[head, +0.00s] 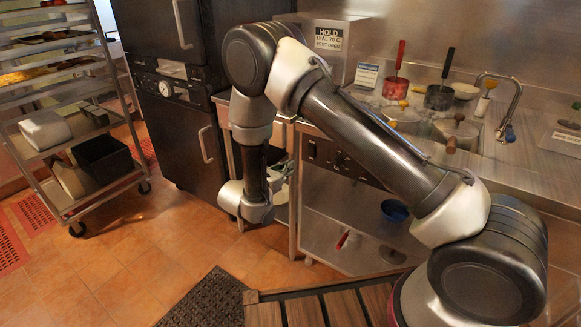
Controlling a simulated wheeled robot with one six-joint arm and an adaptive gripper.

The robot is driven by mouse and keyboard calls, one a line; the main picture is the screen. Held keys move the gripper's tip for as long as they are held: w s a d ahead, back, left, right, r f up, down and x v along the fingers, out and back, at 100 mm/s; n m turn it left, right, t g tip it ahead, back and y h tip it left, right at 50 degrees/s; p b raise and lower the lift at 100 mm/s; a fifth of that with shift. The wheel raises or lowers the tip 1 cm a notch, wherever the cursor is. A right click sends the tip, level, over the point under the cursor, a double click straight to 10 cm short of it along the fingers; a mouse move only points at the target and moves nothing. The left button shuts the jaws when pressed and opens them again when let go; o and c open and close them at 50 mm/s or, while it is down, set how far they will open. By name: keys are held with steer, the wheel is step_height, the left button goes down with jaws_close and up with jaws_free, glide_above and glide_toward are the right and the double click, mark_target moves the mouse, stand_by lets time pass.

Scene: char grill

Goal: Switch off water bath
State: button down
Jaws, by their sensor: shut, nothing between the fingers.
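The water bath (440,122) appears to be the steel well in the counter at the right, with several lidded pots and ladles in it. A dark control panel (340,160) with small knobs is on the counter's front, partly hidden behind my arm. The knob settings are too small to read. My gripper (284,176) is shut and empty. It is in front of the counter, just left of the panel in the picture, and partly hidden by my wrist. I cannot tell whether it touches anything.
A black oven cabinet (178,125) stands left of the counter. A wheeled rack (60,150) with trays and tins is at the far left. A blue bowl (395,210) sits on the shelf below the counter. The tiled floor between is clear, with a dark mat (205,300) in front.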

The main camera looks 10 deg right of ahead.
glide_toward(310, 151)
steer(key=w+d+f, duration=0.2)
steer(key=w+d, duration=0.1)
steer(key=shift+w+d+f, duration=0.1)
steer(key=shift+w+d, duration=0.05)
steer(key=shift+x, duration=0.8)
steer(key=shift+r, duration=0.25)
steer(key=shift+w+d+r, duration=0.3)
steer(key=shift+w+r, duration=0.05)
steer(key=shift+s+a+f, duration=0.1)
steer(key=shift+f, duration=0.05)
steer(key=shift+s+a, duration=0.2)
steer(key=shift+a, duration=0.05)
steer(key=r+v, duration=0.2)
steer(key=v, duration=1.1)
steer(key=shift+d, duration=0.15)
steer(key=shift+w, duration=0.1)
